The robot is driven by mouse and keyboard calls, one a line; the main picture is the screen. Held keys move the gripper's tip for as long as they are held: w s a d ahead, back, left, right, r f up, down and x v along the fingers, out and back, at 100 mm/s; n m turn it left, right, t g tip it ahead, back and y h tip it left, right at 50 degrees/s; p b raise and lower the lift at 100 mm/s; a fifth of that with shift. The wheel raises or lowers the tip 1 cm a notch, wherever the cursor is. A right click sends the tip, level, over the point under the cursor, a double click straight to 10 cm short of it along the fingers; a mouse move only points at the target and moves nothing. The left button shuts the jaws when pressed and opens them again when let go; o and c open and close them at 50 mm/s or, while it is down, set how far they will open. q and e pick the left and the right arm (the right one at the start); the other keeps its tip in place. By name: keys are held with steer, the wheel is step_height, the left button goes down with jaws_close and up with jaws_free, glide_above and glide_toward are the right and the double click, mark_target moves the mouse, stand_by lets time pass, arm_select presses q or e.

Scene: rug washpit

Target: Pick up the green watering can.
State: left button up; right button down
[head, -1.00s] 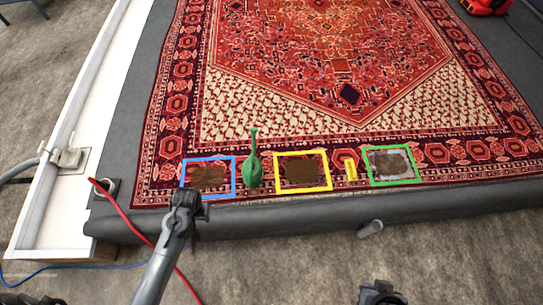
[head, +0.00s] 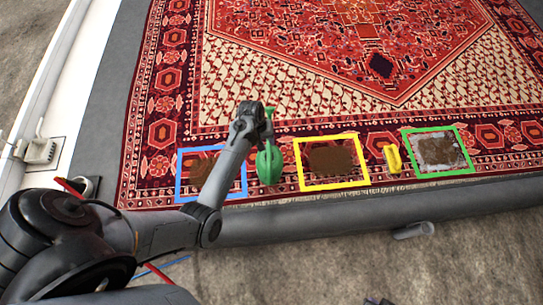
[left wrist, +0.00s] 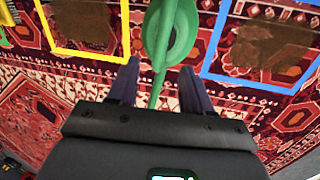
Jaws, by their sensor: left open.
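The green watering can (head: 269,165) stands on the rug between the blue and yellow frames, its thin spout toward the far side. My left gripper (head: 250,112) is over the spout end of the can in the head view. In the left wrist view the left gripper (left wrist: 160,78) is open, and the can's green spout (left wrist: 158,84) runs between its two fingers. The can's round body (left wrist: 170,35) is beyond the fingertips. Whether the fingers touch the spout cannot be told. A dark part of my right gripper (head: 378,301) shows at the bottom edge.
On the patterned rug (head: 300,100) lie a blue frame (head: 243,188), a yellow frame (head: 335,187) and a green frame (head: 440,174) around stained patches. A small yellow object (head: 392,160) sits between the yellow and green frames. A grey edge (head: 330,222) borders the rug.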

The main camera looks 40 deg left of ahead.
mark_target(269, 148)
arm_select(q)
steer(key=f+b, duration=0.1)
steer(key=f, duration=0.1)
steer(key=w+f+b, duration=0.1)
steer(key=f, duration=0.1)
steer(key=shift+w+f, duration=0.15)
steer(key=shift+f, duration=0.4)
steer(key=shift+w+f+b, duration=0.1)
steer(key=shift+f+b, duration=0.15)
steer(key=shift+b, duration=0.15)
steer(key=f+b, duration=0.2)
steer(key=f, duration=0.1)
steer(key=f+b, duration=0.1)
steer(key=shift+w+d+f, duration=0.25)
steer(key=shift+w+f, duration=0.1)
steer(key=shift+w, duration=0.05)
arm_select(e)
step_height(269, 148, down, 6)
steer(key=a, duration=0.1)
steer(key=shift+f, duration=0.2)
arm_select(q)
jaws_close()
arm_select(e)
steer(key=shift+a, duration=0.1)
